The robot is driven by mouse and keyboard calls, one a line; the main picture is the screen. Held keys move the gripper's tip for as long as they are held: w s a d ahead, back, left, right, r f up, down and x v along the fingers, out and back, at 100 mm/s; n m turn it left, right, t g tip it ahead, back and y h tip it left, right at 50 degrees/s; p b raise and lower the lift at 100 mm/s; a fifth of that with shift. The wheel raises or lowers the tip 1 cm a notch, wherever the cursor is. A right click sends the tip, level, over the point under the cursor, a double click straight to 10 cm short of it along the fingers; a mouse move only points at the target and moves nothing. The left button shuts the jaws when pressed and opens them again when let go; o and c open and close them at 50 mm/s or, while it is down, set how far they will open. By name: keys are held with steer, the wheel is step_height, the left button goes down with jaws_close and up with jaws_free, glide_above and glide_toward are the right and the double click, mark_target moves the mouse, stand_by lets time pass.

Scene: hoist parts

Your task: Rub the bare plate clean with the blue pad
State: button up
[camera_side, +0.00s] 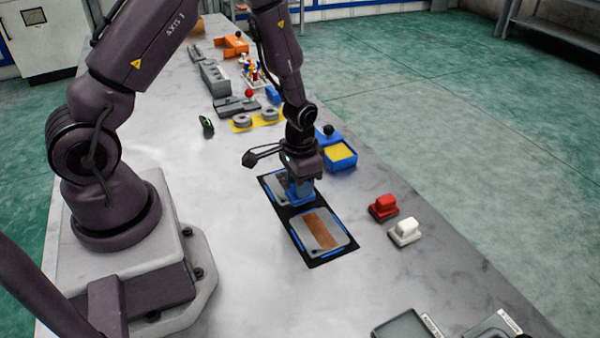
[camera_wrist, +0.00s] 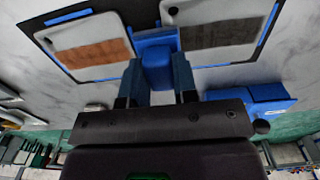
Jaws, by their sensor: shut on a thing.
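My gripper (camera_side: 301,183) is shut on the blue pad (camera_wrist: 155,62), which sits between its two fingers. Two grey plates lie side by side on a black mat with blue edge strips. The near plate (camera_side: 338,219) carries a rust-brown band; it also shows at left in the wrist view (camera_wrist: 117,49). The far plate (camera_side: 268,184) carries a dark grey-brown band and is partly hidden behind my gripper; it shows at right in the wrist view (camera_wrist: 190,14). The pad is low, by the gap between the plates. I cannot tell whether it touches either.
A blue box with a yellow inside (camera_side: 341,154) stands right of the far plate. A red block (camera_side: 383,206) and a white block (camera_side: 405,231) sit right of the near plate. A grey tray (camera_side: 403,327) is at the front. A yellow board with rings (camera_side: 243,124) lies behind.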

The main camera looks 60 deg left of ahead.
steer(key=shift+f, duration=0.8)
steer(key=shift+a+r, duration=0.1)
steer(key=shift+a, duration=0.75)
steer(key=shift+c, duration=0.4)
steer(key=shift+a, duration=5.25)
steer(key=shift+d, duration=6.15)
steer(key=shift+r, duration=4)
steer(key=shift+f, duration=0.2)
